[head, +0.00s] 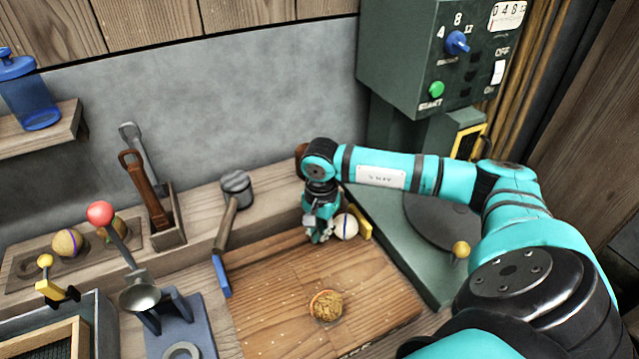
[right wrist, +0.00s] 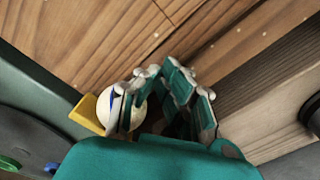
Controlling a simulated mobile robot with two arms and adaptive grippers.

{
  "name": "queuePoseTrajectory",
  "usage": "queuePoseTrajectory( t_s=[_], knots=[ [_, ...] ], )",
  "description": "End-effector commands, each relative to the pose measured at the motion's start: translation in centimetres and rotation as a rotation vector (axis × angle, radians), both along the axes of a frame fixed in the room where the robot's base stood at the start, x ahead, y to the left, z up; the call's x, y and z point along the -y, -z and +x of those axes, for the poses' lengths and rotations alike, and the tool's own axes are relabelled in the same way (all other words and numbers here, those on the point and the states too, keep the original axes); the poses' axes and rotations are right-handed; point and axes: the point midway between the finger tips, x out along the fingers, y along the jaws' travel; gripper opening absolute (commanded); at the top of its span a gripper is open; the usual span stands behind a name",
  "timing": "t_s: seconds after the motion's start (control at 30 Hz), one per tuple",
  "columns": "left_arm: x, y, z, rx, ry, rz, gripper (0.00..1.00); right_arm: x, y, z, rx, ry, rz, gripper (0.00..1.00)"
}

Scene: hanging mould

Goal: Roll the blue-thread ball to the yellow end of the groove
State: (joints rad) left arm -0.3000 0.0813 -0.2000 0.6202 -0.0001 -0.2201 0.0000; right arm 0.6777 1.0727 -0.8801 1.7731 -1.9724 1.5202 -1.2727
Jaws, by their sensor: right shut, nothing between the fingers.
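The white ball with a blue thread (head: 346,227) lies at the back right of the wooden board, right beside the yellow end piece (head: 363,223). In the right wrist view the ball (right wrist: 123,108) sits against or very near the yellow piece (right wrist: 86,114); the exact contact is hidden. The blue end piece (head: 221,275) is at the board's left. The groove itself is not clearly visible. My right gripper (head: 319,236) is shut and empty, low just left of the ball; in the right wrist view its fingers (right wrist: 165,95) partly cover the ball. My left gripper is not in view.
A mallet (head: 233,205) leans at the back ledge. A green machine (head: 420,60) stands at the right. Other balls (head: 67,243) rest in a wooden rack at left.

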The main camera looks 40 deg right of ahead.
Motion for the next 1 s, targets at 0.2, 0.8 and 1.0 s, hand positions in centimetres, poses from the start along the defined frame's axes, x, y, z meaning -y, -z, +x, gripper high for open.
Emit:
queuePoseTrajectory(
  t_s=[0.2, 0.8, 1.0],
  knots=[
    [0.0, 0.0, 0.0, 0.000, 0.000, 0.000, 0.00, -0.3, 0.0, 0.1, 0.001, -0.001, 0.001, 0.00],
    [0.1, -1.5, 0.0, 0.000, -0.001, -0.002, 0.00, -2.4, -2.6, 0.7, 0.002, 0.000, 0.000, 0.00],
    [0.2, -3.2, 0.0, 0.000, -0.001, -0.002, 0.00, -2.4, -5.4, 0.7, 0.001, 0.000, 0.000, 0.00]
  ],
)
